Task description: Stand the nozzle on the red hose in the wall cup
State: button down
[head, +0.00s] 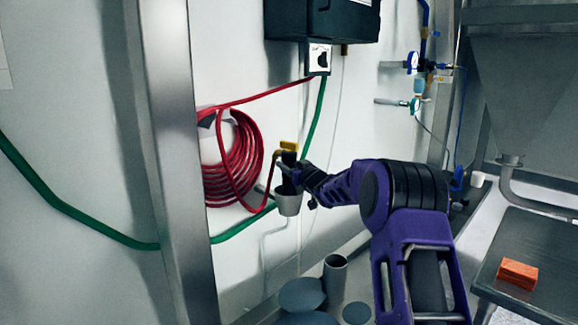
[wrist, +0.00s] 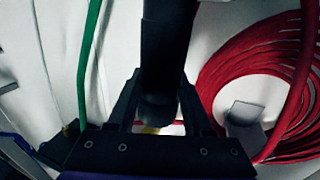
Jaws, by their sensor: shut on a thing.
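The nozzle (head: 289,159) is a dark, upright cylinder with a yellow lever at its top, joined to the red hose (head: 267,206). My gripper (head: 295,174) comes from the right and is shut on the nozzle's dark body. The pale grey wall cup (head: 288,204) is directly below the nozzle. The nozzle's lower end meets the cup's rim in the head view; I cannot tell whether it is inside. In the wrist view the black nozzle (wrist: 166,45) runs between both fingers, and the cup is not recognisable.
The red hose coil (head: 232,160) hangs on the wall left of the cup. A green hose (head: 70,208) runs low along the wall, behind a metal post (head: 172,150). A dark box (head: 322,18) is mounted above. Grey cylinders (head: 335,275) stand below. An orange block (head: 517,273) lies on the right table.

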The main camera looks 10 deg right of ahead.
jog(key=shift+c, duration=1.4)
grip_release()
jog(key=shift+o, duration=0.3)
jog(key=shift+f, duration=0.2)
jog(key=v, duration=1.7)
jog(key=shift+s+r, duration=0.2)
